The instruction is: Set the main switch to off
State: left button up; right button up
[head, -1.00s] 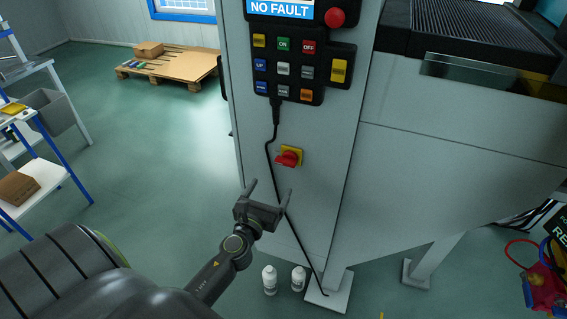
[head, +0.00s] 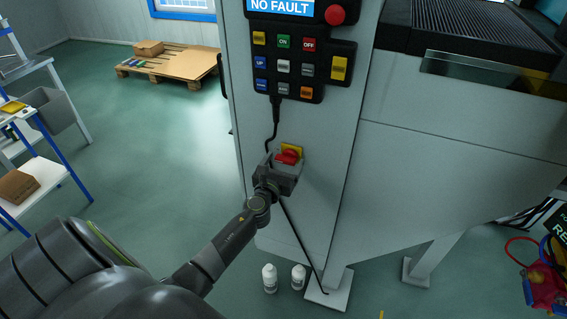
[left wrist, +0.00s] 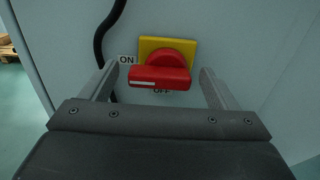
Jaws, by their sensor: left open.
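The main switch is a red rotary handle (head: 288,157) on a yellow plate (head: 293,149), mounted on the front of the grey cabinet. In the left wrist view the red handle (left wrist: 160,76) lies about level across the yellow plate (left wrist: 190,46). An ON label (left wrist: 126,60) is at its left and a partly hidden OFF label (left wrist: 162,92) is below it. My left gripper (head: 284,162) is open at the switch. In the left wrist view its two fingers (left wrist: 158,82) stand on either side of the handle, with gaps showing. My right gripper is not in view.
A black cable (head: 270,138) hangs from the button panel (head: 287,68) and passes behind my left gripper. Two white bottles (head: 284,279) stand on the floor by the cabinet foot (head: 330,292). The floor at left is open, up to a pallet (head: 170,75).

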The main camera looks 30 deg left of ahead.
pick_arm(q)
jog(key=c, duration=1)
jog(key=n, duration=0.1)
jog(key=n+b, duration=0.1)
jog(key=n, duration=0.2)
jog(key=shift+f+n+b, duration=0.25)
jog(key=shift+n+b, duration=0.05)
jog(key=shift+b, duration=0.1)
jog(key=shift+d+f+n+b, duration=0.15)
jog(key=shift+n+b, duration=1.25)
jog(key=shift+n, duration=1.9)
jog(key=shift+f+n+b, duration=0.25)
jog(key=shift+n+b, duration=1.15)
jog(key=shift+n, duration=1.9)
jog(key=o, duration=1)
